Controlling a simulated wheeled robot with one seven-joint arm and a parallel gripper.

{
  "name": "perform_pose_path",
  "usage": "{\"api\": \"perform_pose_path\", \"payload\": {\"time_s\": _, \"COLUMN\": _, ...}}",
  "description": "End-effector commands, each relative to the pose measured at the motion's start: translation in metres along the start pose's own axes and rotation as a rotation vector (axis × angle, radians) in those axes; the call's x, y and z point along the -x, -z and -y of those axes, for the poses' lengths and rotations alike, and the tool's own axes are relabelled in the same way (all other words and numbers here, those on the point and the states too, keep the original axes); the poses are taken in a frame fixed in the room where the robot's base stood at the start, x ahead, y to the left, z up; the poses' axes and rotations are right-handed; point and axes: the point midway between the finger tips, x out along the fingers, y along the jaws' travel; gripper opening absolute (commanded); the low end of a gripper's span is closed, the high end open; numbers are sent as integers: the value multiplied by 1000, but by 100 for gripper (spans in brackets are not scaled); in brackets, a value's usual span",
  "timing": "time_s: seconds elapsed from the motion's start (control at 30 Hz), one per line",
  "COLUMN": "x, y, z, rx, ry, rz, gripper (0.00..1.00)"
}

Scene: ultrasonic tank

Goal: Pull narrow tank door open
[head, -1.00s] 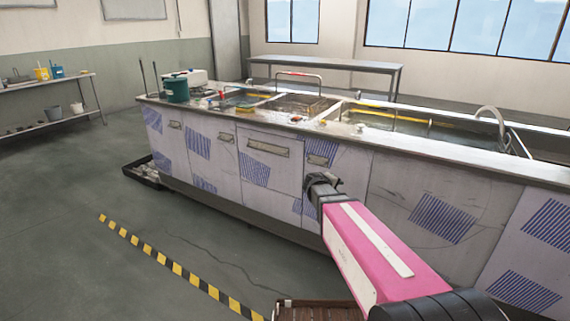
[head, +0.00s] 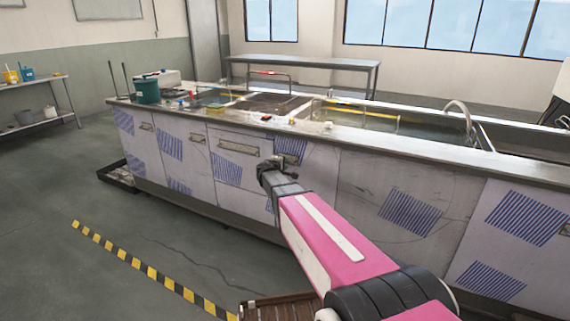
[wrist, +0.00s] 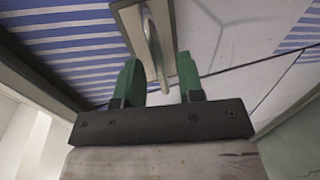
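The narrow tank door (head: 316,168) is a pale panel with blue-striped patches in the counter front, right of a wider door. My gripper (head: 266,168) is in front of its left part in the head view and hides its handle there. In the wrist view, a metal bar handle (wrist: 153,42) on a beige plate stands out from a blue-striped panel. The two green fingers of my gripper (wrist: 160,75) are apart, one on each side of the handle's line. I see gaps between fingers and bar. Whether the door is ajar is unclear.
The long counter (head: 400,138) holds sunken basins and a tap (head: 460,108). A wider door with a handle (head: 238,147) is left of my gripper. A black tray (head: 117,175) lies on the floor at the far left. The floor in front is open, with a yellow-black stripe (head: 150,267).

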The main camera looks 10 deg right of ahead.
Motion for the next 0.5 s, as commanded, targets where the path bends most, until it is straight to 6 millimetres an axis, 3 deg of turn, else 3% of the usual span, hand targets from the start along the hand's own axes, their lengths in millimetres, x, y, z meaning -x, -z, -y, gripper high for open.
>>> {"api": "perform_pose_path", "payload": {"time_s": 0.2, "x": -17, "y": 0, "z": 0, "rx": 0, "ry": 0, "rz": 1, "gripper": 35}}
{"api": "perform_pose_path", "payload": {"time_s": 0.5, "x": -18, "y": -1, "z": 0, "rx": 0, "ry": 0, "rz": 1, "gripper": 35}}
